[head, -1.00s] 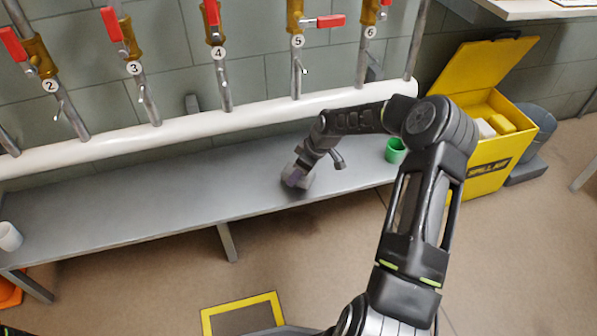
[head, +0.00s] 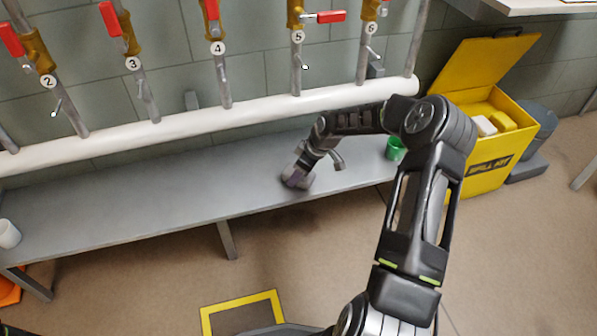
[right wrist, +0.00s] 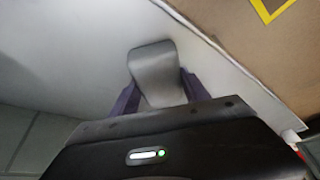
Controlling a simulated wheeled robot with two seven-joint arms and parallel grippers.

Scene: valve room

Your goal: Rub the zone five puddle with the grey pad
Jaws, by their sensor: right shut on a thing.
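My right gripper (head: 297,178) is low over the grey bench (head: 130,213), below the pipe marked 5 (head: 298,38). In the right wrist view its two purple-grey fingers (right wrist: 157,92) are shut on the grey pad (right wrist: 155,66). The pad is against or just above the bench top; I cannot tell which. In the head view the pad is mostly hidden by the gripper. I cannot make out a puddle in either view; the gripper and pad may cover it. My left gripper is not in view.
A white horizontal pipe (head: 200,124) runs behind the bench. An open yellow bin (head: 490,165) stands at right.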

